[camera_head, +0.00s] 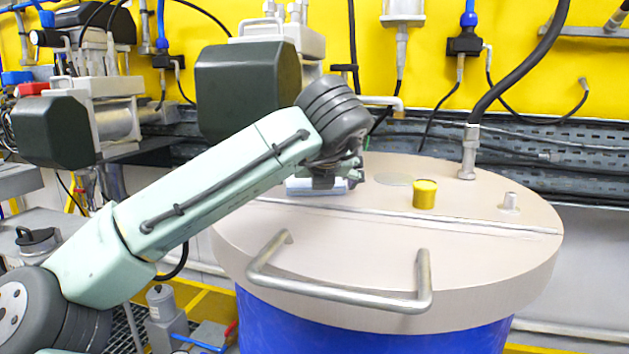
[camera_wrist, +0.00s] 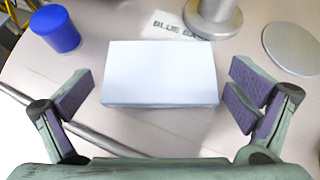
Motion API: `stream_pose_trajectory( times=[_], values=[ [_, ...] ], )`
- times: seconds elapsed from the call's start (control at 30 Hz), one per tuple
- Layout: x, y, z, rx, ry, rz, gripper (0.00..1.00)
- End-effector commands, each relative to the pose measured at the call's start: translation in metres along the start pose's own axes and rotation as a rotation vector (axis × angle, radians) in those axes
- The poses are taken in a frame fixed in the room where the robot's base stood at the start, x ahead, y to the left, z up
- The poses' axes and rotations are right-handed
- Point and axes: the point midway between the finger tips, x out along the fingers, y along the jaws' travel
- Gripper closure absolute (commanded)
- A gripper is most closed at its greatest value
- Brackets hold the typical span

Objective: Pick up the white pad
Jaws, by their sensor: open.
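The white pad (camera_wrist: 160,72) is a flat rectangular block lying on the beige drum lid, in the middle of the wrist view. In the head view only the pad's pale front part (camera_head: 312,188) shows, under my wrist; the rest is hidden by my arm. My gripper (camera_wrist: 160,93) is open and empty, with one purple-padded finger to the left of the pad and the other to its right. Both fingers are apart from the pad. In the head view my gripper (camera_head: 338,178) is just over the pad, partly hidden by its own links.
The lid (camera_head: 350,260) carries a yellow cap (camera_head: 425,194), a metal pipe fitting (camera_head: 468,155) and a front handle (camera_head: 340,293). In the wrist view a blue cap (camera_wrist: 55,29), a metal post (camera_wrist: 212,16) and a flat disc (camera_wrist: 292,48) surround the pad. A dark motor (camera_head: 247,88) stands behind my arm.

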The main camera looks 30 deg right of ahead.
Motion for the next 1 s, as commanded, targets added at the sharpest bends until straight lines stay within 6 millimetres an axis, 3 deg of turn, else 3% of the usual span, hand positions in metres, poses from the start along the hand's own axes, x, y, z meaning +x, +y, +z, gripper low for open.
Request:
stream_pose_trajectory(
  times=[0.3, 0.8, 1.0],
  values=[
    [0.0069, -0.0004, -0.0005, 0.0, 0.0, -0.002, 0.01],
    [0.0063, -0.0004, -0.0003, 0.0, -0.001, -0.002, 0.34],
    [0.0061, -0.0005, 0.0001, 0.0, -0.001, -0.002, 0.36]
  ],
)
